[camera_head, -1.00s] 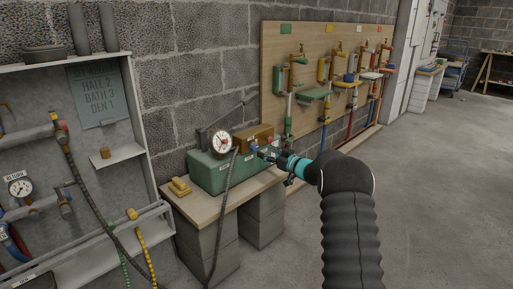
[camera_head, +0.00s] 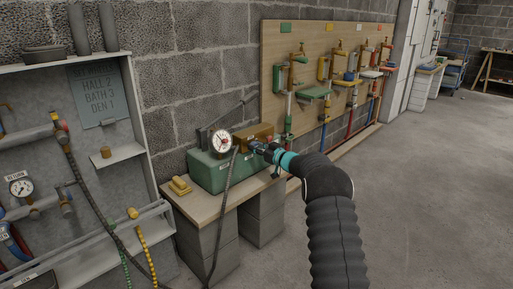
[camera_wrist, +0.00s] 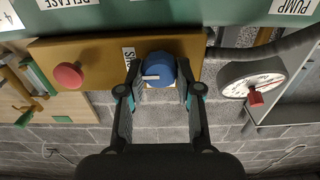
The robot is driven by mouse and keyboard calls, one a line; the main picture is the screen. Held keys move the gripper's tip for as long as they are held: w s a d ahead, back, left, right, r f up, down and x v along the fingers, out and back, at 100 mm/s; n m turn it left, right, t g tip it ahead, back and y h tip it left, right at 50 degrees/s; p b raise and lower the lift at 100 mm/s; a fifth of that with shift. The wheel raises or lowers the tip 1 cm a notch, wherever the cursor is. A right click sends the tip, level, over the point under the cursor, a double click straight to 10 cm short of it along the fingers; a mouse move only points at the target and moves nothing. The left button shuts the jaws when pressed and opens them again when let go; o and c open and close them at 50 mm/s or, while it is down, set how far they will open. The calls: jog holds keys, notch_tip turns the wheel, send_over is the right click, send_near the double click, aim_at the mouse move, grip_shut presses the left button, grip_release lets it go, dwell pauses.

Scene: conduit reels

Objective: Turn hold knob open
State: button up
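In the wrist view a blue knob (camera_wrist: 161,66) sits on the brown block (camera_wrist: 105,54) of the pump unit. Its white pointer mark faces left, towards a label reading SHUT (camera_wrist: 129,55). My gripper (camera_wrist: 160,76) is open, with one finger on each side of the knob. I cannot tell whether either finger touches it. In the head view my gripper (camera_head: 257,147) is at the front of the brown block (camera_head: 256,132) on the green pump (camera_head: 207,174), and it hides most of the knob.
A red knob (camera_wrist: 68,76) is left of the blue one in the wrist view; a dial gauge (camera_wrist: 252,80) is to the right. A dark hose (camera_head: 228,190) hangs in front of the bench (camera_head: 200,207). Floor at right is clear.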

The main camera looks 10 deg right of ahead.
grip_shut()
jog(key=shift+b, duration=0.3)
jog(key=shift+s+a+f+n+b, duration=0.1)
jog(key=shift+n+b, duration=3.1)
jog(key=shift+n, duration=1.25)
jog(key=shift+a+f+n+b, duration=0.1)
jog(key=shift+n+b, duration=3.1)
jog(key=shift+n, duration=1.25)
